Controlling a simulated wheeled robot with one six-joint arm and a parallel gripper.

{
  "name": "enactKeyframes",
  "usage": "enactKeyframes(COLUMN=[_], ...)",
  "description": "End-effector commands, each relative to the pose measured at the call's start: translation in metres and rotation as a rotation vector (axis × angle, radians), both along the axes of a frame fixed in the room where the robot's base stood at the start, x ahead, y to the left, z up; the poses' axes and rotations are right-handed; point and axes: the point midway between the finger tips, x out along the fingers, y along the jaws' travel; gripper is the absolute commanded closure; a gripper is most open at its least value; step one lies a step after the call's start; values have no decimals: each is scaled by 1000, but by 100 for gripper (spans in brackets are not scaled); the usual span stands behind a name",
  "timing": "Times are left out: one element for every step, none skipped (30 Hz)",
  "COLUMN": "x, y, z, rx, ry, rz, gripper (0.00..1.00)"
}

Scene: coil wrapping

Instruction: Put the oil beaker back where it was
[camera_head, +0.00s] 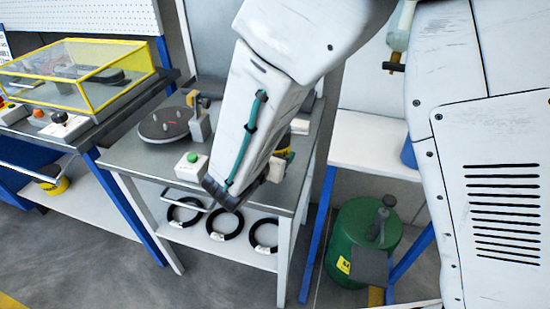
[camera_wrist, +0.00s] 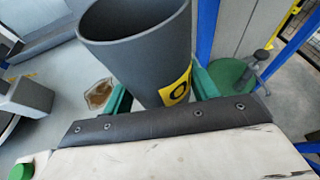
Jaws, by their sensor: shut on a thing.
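The oil beaker (camera_wrist: 135,55) is a dark grey, open-topped cup with a yellow label, large in the wrist view. My gripper (camera_wrist: 163,88) is shut on it, with a green finger on each side of its body. The beaker is slightly tilted in that picture, and its contents do not show. In the head view my arm's wrist hangs over the front right of the middle workbench (camera_head: 130,162).
A turntable (camera_head: 165,124) and a green-button box (camera_head: 191,167) stand on the workbench. Black coils (camera_head: 224,222) lie on its lower shelf. A green drum (camera_head: 350,225) stands on the floor at right. A yellow-framed case (camera_head: 80,75) is at left. The wrist view shows a brown patch (camera_wrist: 98,94).

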Motion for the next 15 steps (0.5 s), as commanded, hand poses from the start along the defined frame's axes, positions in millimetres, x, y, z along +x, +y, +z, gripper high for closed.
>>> enactKeyframes(x=[5,8,7,7,7,7,7,7,7,7,7,7,7,7,7], y=[-1,-2,-1,-1,-1,-1,-1,-1,-1,-1,-1,-1,-1,-1,-1], z=[-1,-1,-6,-10,-14,-19,-22,-26,-31,-33,-35,-36,-36,-36,-36], rx=[0,0,-3,-2,-4,-4,-3,-4,-3,-2,-1,0,0,0,0], ry=[0,0,2,1,2,2,2,2,2,1,1,0,0,0,0], rz=[-3,-3,-1,-1,0,0,-1,0,-1,-1,-1,-1,-1,-1,-1], gripper=[72,72,72,72,72,72,72,72,72,72,72,72,72,72,72])
